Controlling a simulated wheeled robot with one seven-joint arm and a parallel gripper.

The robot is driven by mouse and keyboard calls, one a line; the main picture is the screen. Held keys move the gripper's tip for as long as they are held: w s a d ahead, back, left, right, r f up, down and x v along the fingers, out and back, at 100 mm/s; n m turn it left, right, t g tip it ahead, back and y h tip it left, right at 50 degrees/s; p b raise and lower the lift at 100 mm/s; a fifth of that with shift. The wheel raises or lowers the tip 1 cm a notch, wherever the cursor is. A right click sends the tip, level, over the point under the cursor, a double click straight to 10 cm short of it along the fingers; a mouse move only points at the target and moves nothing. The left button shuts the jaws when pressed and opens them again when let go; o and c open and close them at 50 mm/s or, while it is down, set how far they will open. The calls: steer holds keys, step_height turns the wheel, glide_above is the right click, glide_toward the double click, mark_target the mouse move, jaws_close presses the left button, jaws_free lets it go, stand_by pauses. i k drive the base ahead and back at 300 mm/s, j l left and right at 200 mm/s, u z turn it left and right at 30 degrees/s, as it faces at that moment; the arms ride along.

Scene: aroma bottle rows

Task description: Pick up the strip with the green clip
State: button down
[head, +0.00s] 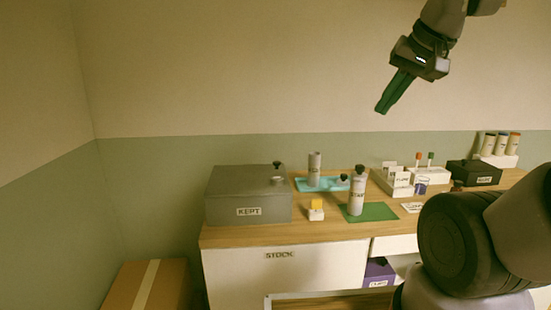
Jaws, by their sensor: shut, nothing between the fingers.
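A thin upright strip with a small green top (431,158) stands in or behind the white holder on the right part of the table. A similar strip with a red top (418,158) stands just left of it. Both are small in the view, and their lower ends are hidden. My gripper (382,109) is high in front of the wall, above the table and left of the strips. Its dark green fingers are together and hold nothing.
The wooden table (240,236) bears a grey box marked KEPT (230,190), bottles on a teal mat (336,186) and a green mat (378,212), a yellow-topped block (316,208), a black box (473,175) and a rack of bottles (501,159). A carton (125,285) stands at left.

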mark_target(430, 156)
steer(key=i+l+z, duration=0.1)
steer(key=l, duration=0.25)
steer(key=i+l+z, duration=0.1)
steer(key=l, duration=0.3)
steer(key=i+l+z, duration=0.15)
steer(key=l, duration=0.2)
steer(key=i+l+z, duration=0.1)
steer(key=l, duration=0.25)
